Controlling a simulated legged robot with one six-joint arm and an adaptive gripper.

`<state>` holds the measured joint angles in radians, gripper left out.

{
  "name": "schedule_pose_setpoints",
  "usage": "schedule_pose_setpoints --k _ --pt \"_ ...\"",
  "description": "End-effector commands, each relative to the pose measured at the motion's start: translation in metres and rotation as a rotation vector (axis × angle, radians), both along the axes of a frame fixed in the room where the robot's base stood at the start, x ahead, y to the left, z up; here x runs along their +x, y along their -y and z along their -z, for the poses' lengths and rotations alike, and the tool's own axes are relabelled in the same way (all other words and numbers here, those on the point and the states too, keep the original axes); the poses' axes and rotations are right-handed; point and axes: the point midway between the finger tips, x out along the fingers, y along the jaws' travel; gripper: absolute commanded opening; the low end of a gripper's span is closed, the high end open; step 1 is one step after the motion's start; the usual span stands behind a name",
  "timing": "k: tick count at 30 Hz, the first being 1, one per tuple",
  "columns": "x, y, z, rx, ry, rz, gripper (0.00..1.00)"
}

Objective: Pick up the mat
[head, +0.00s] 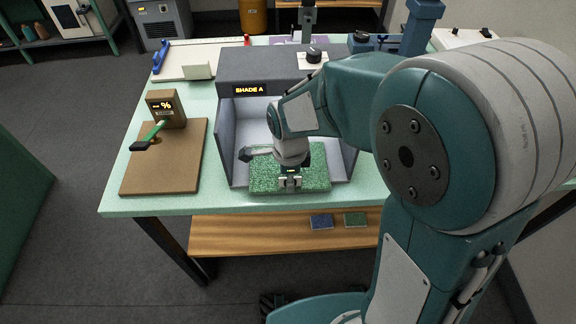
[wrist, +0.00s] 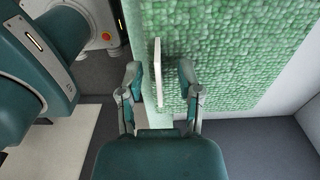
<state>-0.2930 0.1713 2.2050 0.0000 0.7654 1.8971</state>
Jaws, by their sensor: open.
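The mat (head: 318,178) is a green, tufted rectangle lying in the grey booth marked "SHADE A" (head: 230,135). In the wrist view the mat (wrist: 240,50) fills the upper middle and right. A thin white upright strip (wrist: 158,70) stands at the mat's near part; I cannot tell how it is joined to it. My gripper (head: 290,183) is over the mat's front edge. In the wrist view my gripper (wrist: 160,88) is open, with one finger on each side of the strip and gaps showing. My arm hides part of the mat in the head view.
The booth's side walls rise left and right of the mat. A brown board with a "%" display (head: 166,108) and a green-handled tool (head: 150,136) stands left on the table. A wooden shelf (head: 265,236) below holds blue and green samples. Bare tabletop lies between board and booth.

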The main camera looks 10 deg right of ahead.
Motion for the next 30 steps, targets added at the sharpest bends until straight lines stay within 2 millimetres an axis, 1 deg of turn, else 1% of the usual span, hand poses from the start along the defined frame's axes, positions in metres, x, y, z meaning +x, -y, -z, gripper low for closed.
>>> schedule_pose_setpoints --k 5,6,8,9,19,22,26,30 --pt "0.000 0.000 0.000 0.000 0.000 0.000 0.46" --pt "0.000 0.000 0.000 0.000 0.000 0.000 0.28" --pt "0.000 0.000 0.000 0.000 0.000 0.000 0.01" --pt "0.000 0.000 0.000 0.000 0.000 0.000 0.00" --pt "0.000 0.000 0.000 0.000 0.000 0.000 0.00" --pt "0.000 0.000 -0.003 0.001 0.002 0.000 0.00" --pt "0.001 0.000 -0.021 0.002 0.006 0.000 0.00" --pt "0.001 0.000 -0.051 0.002 0.006 0.000 0.00"
